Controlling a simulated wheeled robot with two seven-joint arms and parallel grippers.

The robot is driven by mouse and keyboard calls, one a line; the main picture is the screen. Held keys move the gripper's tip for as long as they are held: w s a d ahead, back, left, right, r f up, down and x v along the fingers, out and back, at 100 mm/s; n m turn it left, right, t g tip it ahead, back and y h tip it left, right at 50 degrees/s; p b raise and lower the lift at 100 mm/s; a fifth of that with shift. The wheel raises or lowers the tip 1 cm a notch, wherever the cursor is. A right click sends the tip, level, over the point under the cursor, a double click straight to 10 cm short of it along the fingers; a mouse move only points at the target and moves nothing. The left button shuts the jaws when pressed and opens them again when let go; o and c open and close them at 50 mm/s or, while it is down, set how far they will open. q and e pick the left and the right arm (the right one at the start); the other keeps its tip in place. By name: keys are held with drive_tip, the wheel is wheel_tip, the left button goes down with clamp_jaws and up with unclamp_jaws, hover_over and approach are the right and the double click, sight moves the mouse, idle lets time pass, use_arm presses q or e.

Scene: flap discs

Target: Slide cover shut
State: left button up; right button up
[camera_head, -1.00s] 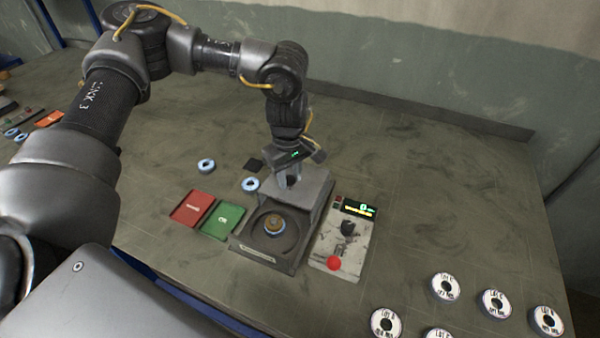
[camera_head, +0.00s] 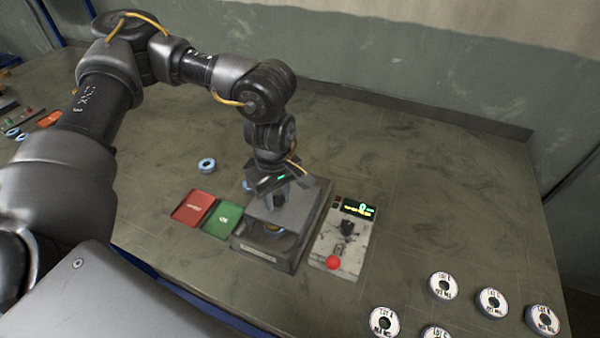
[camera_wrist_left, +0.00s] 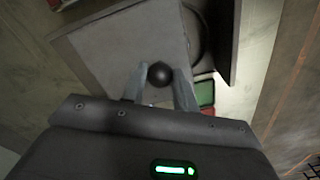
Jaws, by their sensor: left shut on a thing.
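The grey sliding cover (camera_head: 288,212) sits on the dark test box (camera_head: 262,254) and lies partly over its round well. A disc with a brownish hub (camera_head: 274,231) shows in the well, half hidden under the cover's front edge. My left gripper (camera_head: 274,200) is above the cover. In the left wrist view its two fingers (camera_wrist_left: 160,82) are shut on the cover's round black knob (camera_wrist_left: 160,74). The cover (camera_wrist_left: 115,50) fills the upper middle there, with part of the dark round well (camera_wrist_left: 195,35) uncovered beside it. My right gripper is not in view.
A control panel (camera_head: 343,240) with a lit display and red button stands right of the box. A red tray (camera_head: 192,208) and a green tray (camera_head: 222,220) lie left. Several white labelled discs (camera_head: 443,286) lie front right. A blue ring (camera_head: 207,165) lies behind the trays.

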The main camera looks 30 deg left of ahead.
use_arm(q)
drive_tip(key=shift+s+d+p, duration=0.15)
drive_tip(key=shift+s+p, duration=0.15)
drive_tip(key=shift+s, duration=2.35)
drive_tip(key=o, duration=0.7)
drive_tip(key=shift+o, duration=0.3)
drive_tip(key=shift+w, duration=0.1)
wheel_tip(320, 180, up, 8)
drive_tip(key=p, duration=0.5)
